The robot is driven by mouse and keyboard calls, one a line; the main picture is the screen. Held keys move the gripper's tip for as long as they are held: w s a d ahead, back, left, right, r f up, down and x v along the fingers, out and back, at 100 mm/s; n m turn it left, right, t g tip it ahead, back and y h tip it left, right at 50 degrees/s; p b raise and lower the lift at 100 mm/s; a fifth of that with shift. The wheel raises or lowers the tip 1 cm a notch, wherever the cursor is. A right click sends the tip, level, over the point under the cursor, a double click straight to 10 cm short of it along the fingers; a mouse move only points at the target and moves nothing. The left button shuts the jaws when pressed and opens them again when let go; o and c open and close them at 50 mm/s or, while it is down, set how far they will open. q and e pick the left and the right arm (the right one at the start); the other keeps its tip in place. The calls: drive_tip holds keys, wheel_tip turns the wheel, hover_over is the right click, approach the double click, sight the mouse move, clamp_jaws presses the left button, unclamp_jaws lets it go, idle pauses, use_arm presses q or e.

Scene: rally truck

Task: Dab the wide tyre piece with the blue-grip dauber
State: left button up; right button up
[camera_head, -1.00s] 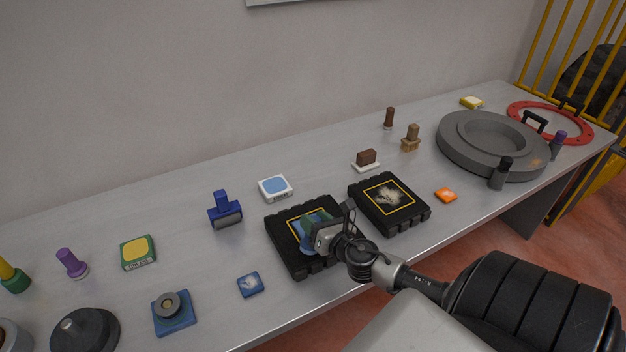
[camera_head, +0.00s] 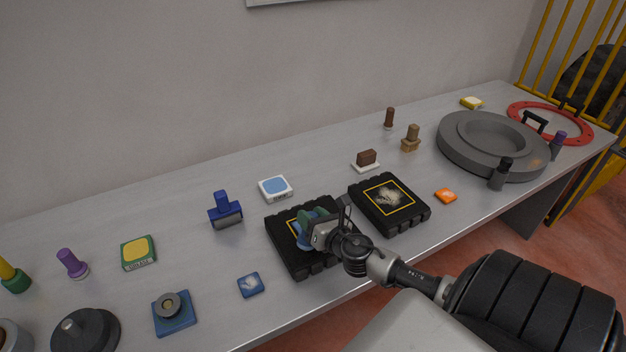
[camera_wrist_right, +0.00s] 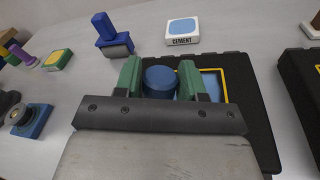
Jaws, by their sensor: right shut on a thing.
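My right gripper (camera_head: 312,229) is over the left black tyre piece (camera_head: 284,250), a flat block with a ridged edge and a yellow square outline. The gripper's green fingers are shut on the blue-grip dauber, whose round blue top (camera_wrist_right: 160,80) shows between them in the right wrist view. The dauber's lower end is hidden, so I cannot tell whether it touches the piece. Some blue shows inside the yellow outline (camera_wrist_right: 224,88). A second black tyre piece (camera_head: 411,217), with a pale smudge in its yellow outline, lies to the right. My left gripper is not in view.
A white cement pad with a blue top (camera_head: 275,188) and a blue roller tool (camera_head: 225,210) stand behind. A small blue tile (camera_head: 250,285) lies to the left, an orange one (camera_head: 445,195) to the right.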

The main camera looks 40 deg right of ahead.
drive_tip(key=shift+s, duration=0.2)
drive_tip(key=shift+s+a+f, duration=0.1)
drive_tip(key=shift+s+a, duration=0.15)
drive_tip(key=shift+s, duration=0.5)
drive_tip(key=shift+w, duration=0.15)
drive_tip(key=shift+w+d, duration=0.1)
drive_tip(key=shift+w, duration=0.05)
drive_tip(key=shift+w+d, duration=0.15)
drive_tip(key=shift+w, duration=0.45)
drive_tip(key=shift+s, duration=0.15)
drive_tip(key=shift+s+a, duration=0.25)
drive_tip(key=shift+s, duration=0.5)
